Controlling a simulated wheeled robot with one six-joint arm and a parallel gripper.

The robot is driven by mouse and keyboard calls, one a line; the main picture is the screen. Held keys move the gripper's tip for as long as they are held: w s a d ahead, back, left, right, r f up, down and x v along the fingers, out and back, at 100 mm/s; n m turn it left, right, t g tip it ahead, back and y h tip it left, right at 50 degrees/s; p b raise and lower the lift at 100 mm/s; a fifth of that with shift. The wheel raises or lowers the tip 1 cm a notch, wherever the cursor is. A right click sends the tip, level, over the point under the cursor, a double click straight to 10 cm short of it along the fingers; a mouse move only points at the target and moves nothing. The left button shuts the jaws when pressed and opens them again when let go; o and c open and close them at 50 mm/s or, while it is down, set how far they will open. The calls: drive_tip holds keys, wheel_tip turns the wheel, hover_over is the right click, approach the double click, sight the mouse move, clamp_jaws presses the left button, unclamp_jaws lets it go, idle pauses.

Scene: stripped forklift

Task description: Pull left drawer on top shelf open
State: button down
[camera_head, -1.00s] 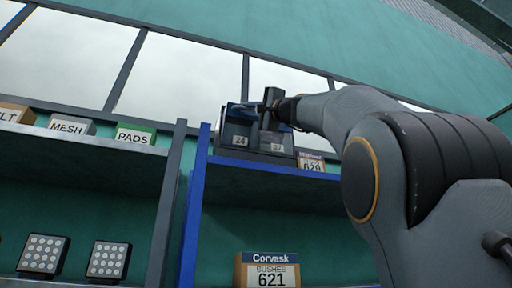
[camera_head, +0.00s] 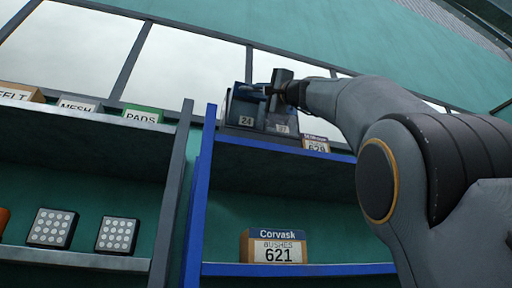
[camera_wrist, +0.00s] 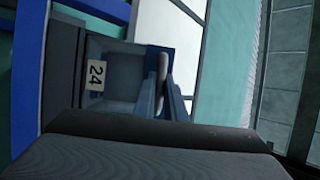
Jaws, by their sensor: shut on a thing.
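A dark drawer unit (camera_head: 260,112) stands on the blue-edged top shelf (camera_head: 283,148). Its left drawer (camera_head: 246,121) carries the label 24, and a second labelled drawer (camera_head: 282,127) sits to its right. My gripper (camera_head: 272,90) is at the upper front of the unit, by the blue upper part of the left drawer. In the wrist view the left drawer (camera_wrist: 112,77) appears turned sideways, with a blue edge beside a grey bar. My gripper is shut on the left drawer, at its blue upper part; the exact contact is hard to see.
A box labelled 624 or similar (camera_head: 315,144) stands just right of the unit. The Corvask box (camera_head: 272,247) is on the shelf below. A grey upright (camera_head: 172,195) and blue post (camera_head: 198,200) stand at left. Windows lie behind.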

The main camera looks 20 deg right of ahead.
idle(0.3)
drive_tip(key=c, duration=1.8)
unclamp_jaws()
drive_tip(key=shift+f, duration=0.1)
drive_tip(key=b+v, duration=0.4)
drive_tip(key=v, duration=0.3)
drive_tip(key=shift+s+d+f, duration=0.15)
drive_tip(key=shift+s+f, duration=0.05)
drive_tip(key=shift+s, duration=0.1)
